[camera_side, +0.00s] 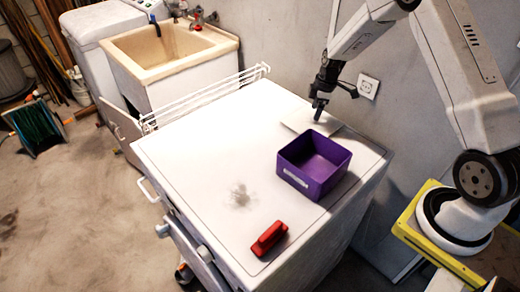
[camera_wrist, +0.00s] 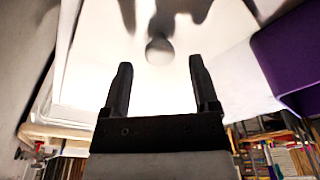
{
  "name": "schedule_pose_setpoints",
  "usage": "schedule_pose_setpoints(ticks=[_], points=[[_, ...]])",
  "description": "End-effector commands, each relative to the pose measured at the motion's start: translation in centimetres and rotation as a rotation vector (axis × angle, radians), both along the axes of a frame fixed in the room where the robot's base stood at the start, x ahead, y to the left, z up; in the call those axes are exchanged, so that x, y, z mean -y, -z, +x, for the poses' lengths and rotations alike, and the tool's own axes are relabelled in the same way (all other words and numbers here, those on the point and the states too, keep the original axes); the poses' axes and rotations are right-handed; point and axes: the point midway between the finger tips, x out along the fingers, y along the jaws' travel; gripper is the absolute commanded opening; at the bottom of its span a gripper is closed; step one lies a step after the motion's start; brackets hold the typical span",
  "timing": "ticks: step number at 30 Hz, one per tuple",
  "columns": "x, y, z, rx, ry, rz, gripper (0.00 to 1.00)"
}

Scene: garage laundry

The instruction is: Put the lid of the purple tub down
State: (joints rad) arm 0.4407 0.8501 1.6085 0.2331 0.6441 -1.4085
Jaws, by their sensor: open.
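The purple tub (camera_side: 304,182) stands open on the white worktop, a pale label on its front; the part of its inside that shows looks empty. Its wall also shows at the right of the wrist view (camera_wrist: 292,50). A pale, flat lid (camera_side: 296,117) lies on the worktop just behind the tub, apart from it as far as I can tell. In the wrist view the lid (camera_wrist: 100,50) has a round knob (camera_wrist: 159,51). My gripper (camera_side: 319,108) is open above the lid, its fingers (camera_wrist: 160,66) either side of the knob in that view. I cannot tell the exact gap.
A red-handled brush (camera_side: 269,238) lies near the worktop's front edge. A white wire rack (camera_side: 205,97) runs along the left edge. The wall with a socket (camera_side: 368,86) is close behind my gripper. The worktop's left and middle are clear, apart from a grey smudge.

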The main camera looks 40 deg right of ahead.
Motion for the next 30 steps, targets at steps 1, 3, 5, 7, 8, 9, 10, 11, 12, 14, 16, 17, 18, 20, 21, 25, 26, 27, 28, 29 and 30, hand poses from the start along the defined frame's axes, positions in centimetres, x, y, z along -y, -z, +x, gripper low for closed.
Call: schedule_pose_setpoints(ticks=[1,3,5,7,8,9,10,11,12,14,16,17,18,20,21,25,26,27,28,29,30], points=[[0.1,-0.8,-0.1,0.003,0.0,-0.001,0.77],[0.2,-1.8,-0.2,0.001,0.0,-0.001,0.77],[0.3,-2.7,-0.3,0.002,-0.001,-0.002,0.77],[0.4,-3.8,-0.4,0.002,-0.001,-0.002,0.77],[0.5,-4.3,-0.4,0.003,-0.001,-0.002,0.77],[0.5,-4.9,-0.5,0.003,-0.001,-0.002,0.77],[0.6,-5.4,-0.5,0.003,-0.001,-0.002,0.77],[0.6,-5.8,-0.6,0.002,-0.001,-0.001,0.77],[0.7,-6.3,-0.7,0.003,-0.001,-0.002,0.77],[0.8,-7.1,-0.7,0.002,-0.001,-0.001,0.77],[0.8,-7.9,-0.8,0.001,-0.001,-0.002,0.77],[0.9,-8.1,-0.8,0.001,-0.001,-0.002,0.77],[0.9,-8.4,-0.9,0.001,-0.001,-0.001,0.77],[0.9,-8.7,-1.0,-0.001,0.0,-0.001,0.77],[0.9,-8.9,-1.0,-0.001,0.0,-0.001,0.77],[1.0,-9.2,-1.0,-0.001,0.0,-0.001,0.77],[1.0,-9.2,-1.0,-0.001,0.0,-0.001,0.77],[1.0,-9.2,-1.0,-0.001,0.0,-0.001,0.77],[1.0,-9.2,-1.0,-0.001,-0.001,-0.001,0.77],[1.0,-9.2,-1.0,-0.001,-0.001,-0.001,0.77],[1.0,-9.2,-1.0,-0.001,-0.001,-0.001,0.77]])
